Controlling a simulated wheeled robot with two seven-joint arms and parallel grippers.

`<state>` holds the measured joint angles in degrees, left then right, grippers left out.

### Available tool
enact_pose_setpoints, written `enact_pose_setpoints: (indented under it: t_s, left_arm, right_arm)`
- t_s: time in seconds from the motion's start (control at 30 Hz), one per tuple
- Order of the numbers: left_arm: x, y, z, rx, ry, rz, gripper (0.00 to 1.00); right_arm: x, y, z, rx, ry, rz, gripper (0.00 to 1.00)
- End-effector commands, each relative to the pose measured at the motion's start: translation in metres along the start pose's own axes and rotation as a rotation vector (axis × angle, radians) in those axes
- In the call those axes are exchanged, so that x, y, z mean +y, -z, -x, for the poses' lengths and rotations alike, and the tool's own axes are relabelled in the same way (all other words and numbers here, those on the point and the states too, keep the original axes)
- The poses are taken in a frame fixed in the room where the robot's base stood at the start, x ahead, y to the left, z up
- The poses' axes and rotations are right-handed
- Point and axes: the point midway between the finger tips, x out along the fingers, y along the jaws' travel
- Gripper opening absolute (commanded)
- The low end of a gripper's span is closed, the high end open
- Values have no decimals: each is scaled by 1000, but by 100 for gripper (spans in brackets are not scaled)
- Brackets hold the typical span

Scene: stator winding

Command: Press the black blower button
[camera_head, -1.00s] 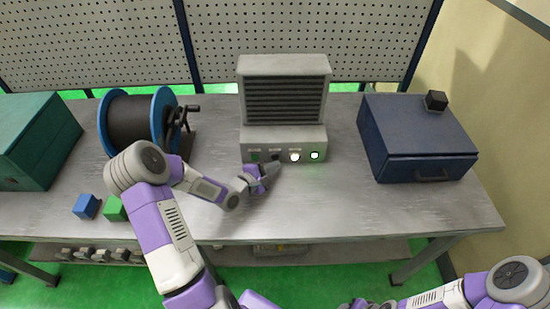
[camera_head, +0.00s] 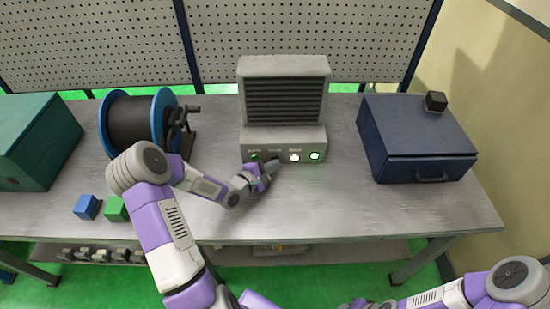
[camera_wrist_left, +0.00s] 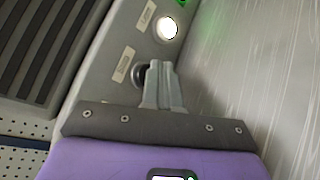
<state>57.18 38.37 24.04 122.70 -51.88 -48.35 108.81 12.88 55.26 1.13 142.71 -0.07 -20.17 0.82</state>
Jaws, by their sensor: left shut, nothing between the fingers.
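The grey blower unit (camera_head: 283,90) with dark vent slats stands at the back middle of the bench. Its front panel has a row of buttons: a green one (camera_head: 255,156) at left, a lit white one (camera_head: 295,157) and a lit green one (camera_head: 314,156) at right. The black button (camera_wrist_left: 138,72) shows in the left wrist view, partly hidden behind the fingertips. My left gripper (camera_head: 270,167) is shut and empty, its tips at the black button; I cannot tell whether they touch it. My right gripper (camera_head: 362,304) is at the bottom edge, mostly out of view.
A blue-flanged spool (camera_head: 130,122) with a crank stands left of the blower. A dark blue box (camera_head: 415,140) with a small black cube (camera_head: 436,101) is at right. A green box (camera_head: 35,140), a blue cube (camera_head: 87,207) and a green cube (camera_head: 116,209) are at left. The front right bench is clear.

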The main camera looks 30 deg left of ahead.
Motion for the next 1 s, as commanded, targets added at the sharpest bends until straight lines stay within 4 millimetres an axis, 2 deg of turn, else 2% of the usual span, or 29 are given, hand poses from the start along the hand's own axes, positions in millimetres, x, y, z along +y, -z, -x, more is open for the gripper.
enact_pose_setpoints:
  t_s: [1.0]
  left_arm:
    - [4,4,-6,0,-1,1,0]
  right_arm:
    - [-1,0,2,0,0,0,43]
